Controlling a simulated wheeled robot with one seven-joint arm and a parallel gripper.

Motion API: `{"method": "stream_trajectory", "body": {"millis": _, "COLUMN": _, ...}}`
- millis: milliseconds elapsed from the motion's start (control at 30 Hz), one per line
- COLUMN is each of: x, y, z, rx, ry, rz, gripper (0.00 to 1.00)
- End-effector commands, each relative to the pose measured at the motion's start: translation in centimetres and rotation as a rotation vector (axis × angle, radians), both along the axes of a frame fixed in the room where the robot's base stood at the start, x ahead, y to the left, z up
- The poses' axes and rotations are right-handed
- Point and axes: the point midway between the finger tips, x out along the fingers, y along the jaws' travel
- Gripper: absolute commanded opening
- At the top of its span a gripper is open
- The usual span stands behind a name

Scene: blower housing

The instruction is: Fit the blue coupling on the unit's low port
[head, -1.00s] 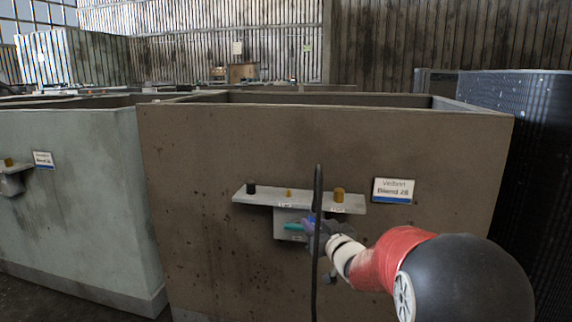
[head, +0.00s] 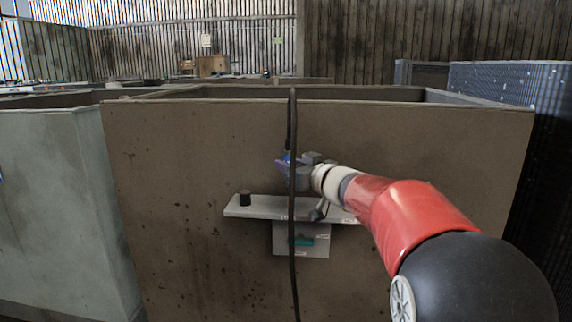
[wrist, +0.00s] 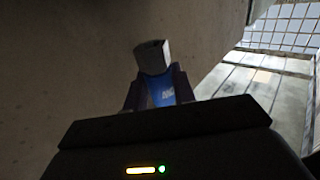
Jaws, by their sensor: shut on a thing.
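My gripper (head: 284,166) is raised in front of the brown tank wall, above the grey shelf. It is shut on the blue coupling (head: 287,157), of which only a little shows in the head view. In the wrist view the blue coupling (wrist: 161,88) sits between the dark fingers, with a pale marking on it. A grey block-like end (wrist: 152,56) shows just beyond it; I cannot tell what it belongs to. Below the shelf is a grey box unit (head: 315,249) with a teal piece (head: 303,241) at its front. I cannot make out the low port.
The grey shelf (head: 262,206) carries a black cylinder (head: 245,197) at its left; my arm covers its right part. A dark vertical cable or rod (head: 293,270) crosses the view. The brown tank (head: 170,190) stands behind, with a pale green tank (head: 50,200) at left.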

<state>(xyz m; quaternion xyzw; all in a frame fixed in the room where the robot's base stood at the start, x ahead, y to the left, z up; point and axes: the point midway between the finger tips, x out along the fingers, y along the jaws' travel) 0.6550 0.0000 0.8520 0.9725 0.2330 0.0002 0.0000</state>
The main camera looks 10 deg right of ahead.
Motion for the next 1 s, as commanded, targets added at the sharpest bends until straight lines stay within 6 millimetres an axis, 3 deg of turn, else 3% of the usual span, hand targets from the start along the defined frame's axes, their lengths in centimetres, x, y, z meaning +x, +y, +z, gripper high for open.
{"method": "stream_trajectory", "body": {"millis": 500, "x": 0.0, "y": 0.0, "z": -4.4, "rx": -0.001, "ry": -0.002, "rz": 0.001, "gripper": 0.0}}
{"method": "stream_trajectory", "body": {"millis": 1000, "x": -0.4, "y": -0.2, "z": -3.7, "rx": 0.001, "ry": 0.0, "rz": 0.0, "gripper": 0.0}}
